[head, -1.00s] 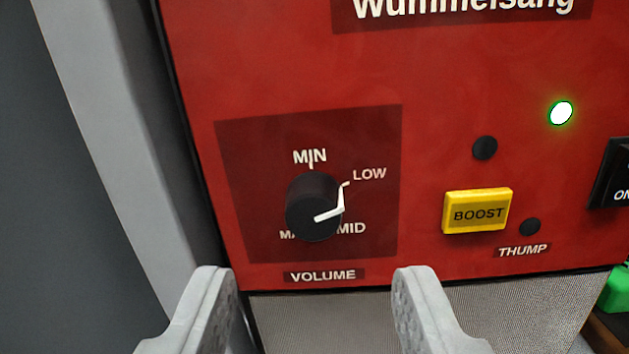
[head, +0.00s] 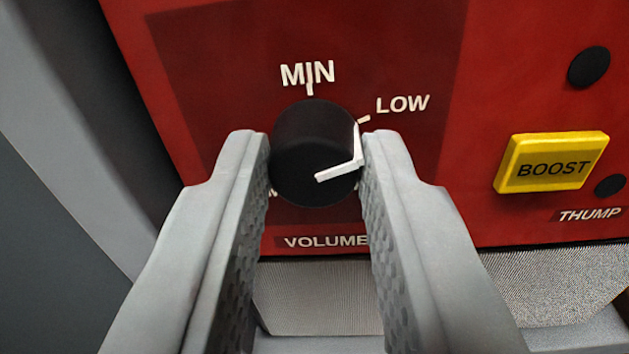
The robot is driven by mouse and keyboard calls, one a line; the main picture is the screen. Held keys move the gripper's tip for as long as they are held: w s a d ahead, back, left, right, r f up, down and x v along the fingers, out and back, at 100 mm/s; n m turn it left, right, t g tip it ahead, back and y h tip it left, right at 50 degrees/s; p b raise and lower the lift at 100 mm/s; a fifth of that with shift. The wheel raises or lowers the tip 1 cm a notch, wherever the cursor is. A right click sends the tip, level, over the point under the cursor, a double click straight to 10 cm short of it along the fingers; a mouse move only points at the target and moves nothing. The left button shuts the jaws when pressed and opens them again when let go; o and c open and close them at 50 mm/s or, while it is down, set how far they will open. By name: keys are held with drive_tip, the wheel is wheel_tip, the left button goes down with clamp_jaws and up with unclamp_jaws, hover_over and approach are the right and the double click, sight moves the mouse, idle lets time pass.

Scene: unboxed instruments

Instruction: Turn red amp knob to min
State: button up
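The red amp's black volume knob (head: 305,160) is in the middle of the head view. Its white pointer line runs to its right side and up toward the LOW mark (head: 402,104). The MIN mark (head: 308,74) is straight above the knob. My gripper (head: 316,150) has one grey finger on each side of the knob, and the fingertips appear to touch its left and right sides. The finger tips hide the MID label and nearly all of the MAX label below the knob.
A yellow BOOST button (head: 552,163) is to the right on the red panel (head: 500,60), with black round parts near it. A grey speaker mesh (head: 315,295) lies below the panel. A grey upright surface (head: 60,90) stands left of the amp.

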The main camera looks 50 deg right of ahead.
drive_tip(key=shift+n, duration=0.3)
drive_tip(key=n, duration=0.9)
drive_tip(key=shift+a+n, duration=0.1)
drive_tip(key=shift+n, duration=0.2)
drive_tip(key=shift+w+n, duration=0.1)
drive_tip(key=shift+n, duration=1.6)
drive_tip(key=o, duration=1)
drive_tip(key=shift+a, duration=0.15)
drive_tip(key=v, duration=1.7)
drive_tip(key=shift+r, duration=0.25)
drive_tip(key=shift+a, duration=0.2)
